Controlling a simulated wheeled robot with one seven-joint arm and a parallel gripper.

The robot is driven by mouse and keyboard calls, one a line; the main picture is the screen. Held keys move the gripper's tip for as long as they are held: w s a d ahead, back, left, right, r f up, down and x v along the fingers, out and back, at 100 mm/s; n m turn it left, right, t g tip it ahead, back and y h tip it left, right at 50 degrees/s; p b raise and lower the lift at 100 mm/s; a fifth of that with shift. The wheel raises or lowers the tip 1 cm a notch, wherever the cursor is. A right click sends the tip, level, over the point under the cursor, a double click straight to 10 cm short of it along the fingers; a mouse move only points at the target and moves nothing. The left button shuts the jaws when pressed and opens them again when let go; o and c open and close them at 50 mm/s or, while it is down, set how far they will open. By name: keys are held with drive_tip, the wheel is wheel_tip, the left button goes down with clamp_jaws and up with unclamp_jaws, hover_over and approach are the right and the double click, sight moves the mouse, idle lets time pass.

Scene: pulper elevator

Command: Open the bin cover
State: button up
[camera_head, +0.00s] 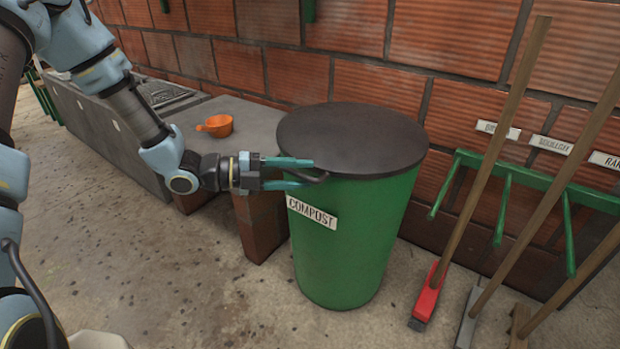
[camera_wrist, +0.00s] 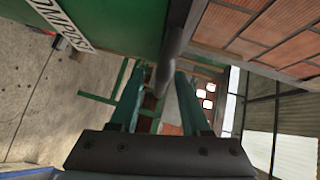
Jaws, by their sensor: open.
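The green bin (camera_head: 350,245), with a white COMPOST label, stands upright on the floor. Its round dark cover (camera_head: 355,138) lies flat and closed on top. A dark curved handle (camera_head: 319,180) sticks out from the front left of the cover's rim. My gripper (camera_head: 306,173) is open at this handle, with one teal finger above it and one below. In the wrist view the handle bar (camera_wrist: 171,50) runs between the two fingers (camera_wrist: 157,75), with a gap to them. I cannot tell whether either finger touches it. The bin's green wall and label also show there.
An orange cup (camera_head: 215,125) sits on the grey ledge (camera_head: 250,136) left of the bin. Long-handled tools (camera_head: 490,165) lean on a green rack (camera_head: 540,180) at the right. A brick wall (camera_head: 370,85) stands close behind. Open floor lies in front.

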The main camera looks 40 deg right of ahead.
drive_tip(key=shift+x, duration=1.35)
drive_tip(key=shift+c, duration=0.3)
clamp_jaws()
drive_tip(key=shift+s+a+f, duration=0.15)
drive_tip(key=shift+s, duration=0.05)
